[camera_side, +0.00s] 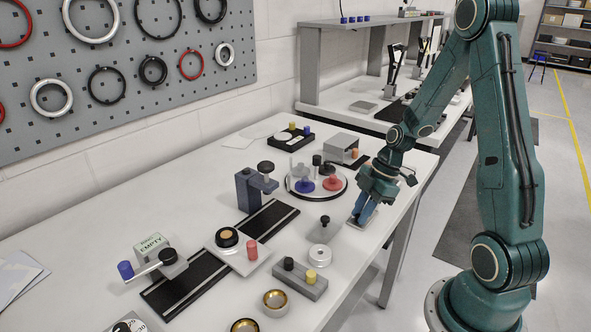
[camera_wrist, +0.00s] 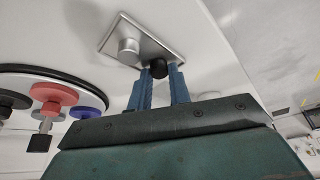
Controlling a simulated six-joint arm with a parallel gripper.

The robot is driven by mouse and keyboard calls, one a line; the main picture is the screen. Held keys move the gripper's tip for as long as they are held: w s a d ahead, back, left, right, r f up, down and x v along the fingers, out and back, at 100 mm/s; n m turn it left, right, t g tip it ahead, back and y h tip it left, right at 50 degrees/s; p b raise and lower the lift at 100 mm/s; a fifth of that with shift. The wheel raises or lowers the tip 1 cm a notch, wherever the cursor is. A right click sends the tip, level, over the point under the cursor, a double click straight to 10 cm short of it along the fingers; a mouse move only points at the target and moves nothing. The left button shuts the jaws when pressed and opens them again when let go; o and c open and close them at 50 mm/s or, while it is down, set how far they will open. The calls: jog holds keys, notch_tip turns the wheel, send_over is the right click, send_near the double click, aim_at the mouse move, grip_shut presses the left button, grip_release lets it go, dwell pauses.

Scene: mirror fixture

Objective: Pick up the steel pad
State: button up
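A round tray (camera_side: 343,193) with red and blue weights stands just left of my gripper. A grey box (camera_side: 343,146) stands behind.

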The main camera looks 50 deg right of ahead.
grip_shut()
jog(key=shift+r, duration=0.15)
notch_tip(320, 180, up, 20)
dwell(0.7)
dwell(0.6)
